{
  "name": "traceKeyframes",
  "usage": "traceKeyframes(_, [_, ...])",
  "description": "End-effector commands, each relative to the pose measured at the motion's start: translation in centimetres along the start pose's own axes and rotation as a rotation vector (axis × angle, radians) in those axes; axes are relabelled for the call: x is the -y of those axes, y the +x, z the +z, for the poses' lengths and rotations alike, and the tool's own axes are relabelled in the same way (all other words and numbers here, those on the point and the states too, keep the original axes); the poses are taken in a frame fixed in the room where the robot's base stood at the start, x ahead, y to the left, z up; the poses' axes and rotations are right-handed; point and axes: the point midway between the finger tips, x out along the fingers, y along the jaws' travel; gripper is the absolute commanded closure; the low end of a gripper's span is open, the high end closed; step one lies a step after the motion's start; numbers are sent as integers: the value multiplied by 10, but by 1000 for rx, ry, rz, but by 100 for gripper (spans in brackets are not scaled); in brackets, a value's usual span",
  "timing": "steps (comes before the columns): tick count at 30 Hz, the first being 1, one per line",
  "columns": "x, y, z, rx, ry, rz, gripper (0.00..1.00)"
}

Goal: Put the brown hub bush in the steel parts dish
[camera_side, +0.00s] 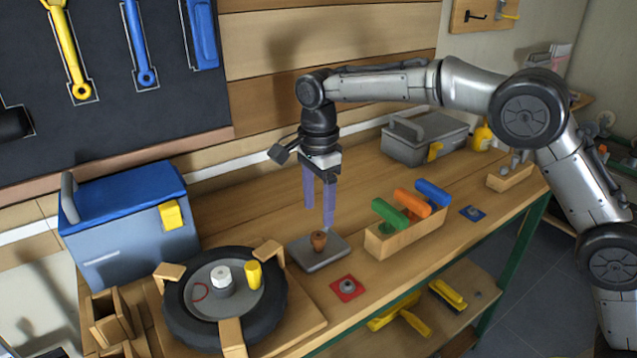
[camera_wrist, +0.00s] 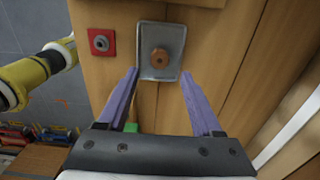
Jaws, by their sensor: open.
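The brown hub bush (camera_side: 319,241) stands upright on the floor of the grey steel parts dish (camera_side: 333,262). In the wrist view the bush (camera_wrist: 160,58) shows from above, within the rim of the dish (camera_wrist: 147,32). My gripper (camera_side: 318,216) points down just above the bush, its two purple fingers apart with nothing between them. In the wrist view the open fingers (camera_wrist: 159,73) lie below the bush in the picture, apart from it.
A wheel (camera_side: 178,317) with wooden blocks and a yellow peg lies left of the dish. A red pad (camera_side: 347,289) with a grey part is in front. A wooden box (camera_side: 378,243) of coloured handles stands to the right. A blue-lidded case (camera_side: 130,240) stands at left.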

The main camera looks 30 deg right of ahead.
Motion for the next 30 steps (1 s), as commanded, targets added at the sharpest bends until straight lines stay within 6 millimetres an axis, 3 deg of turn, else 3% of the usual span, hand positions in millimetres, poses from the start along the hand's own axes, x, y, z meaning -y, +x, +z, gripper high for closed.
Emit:
traceKeyframes(3, [1, -24, 0, 1, 0, -3, 33])
traceKeyframes(9, [0, -48, 0, 0, 0, 0, 33])
traceKeyframes(22, [-4, -61, -5, 2, -23, -7, 33])
traceKeyframes(26, [-23, -82, -24, 10, -133, -45, 33])
traceKeyframes(30, [-63, -110, -57, 8, -343, -116, 33])
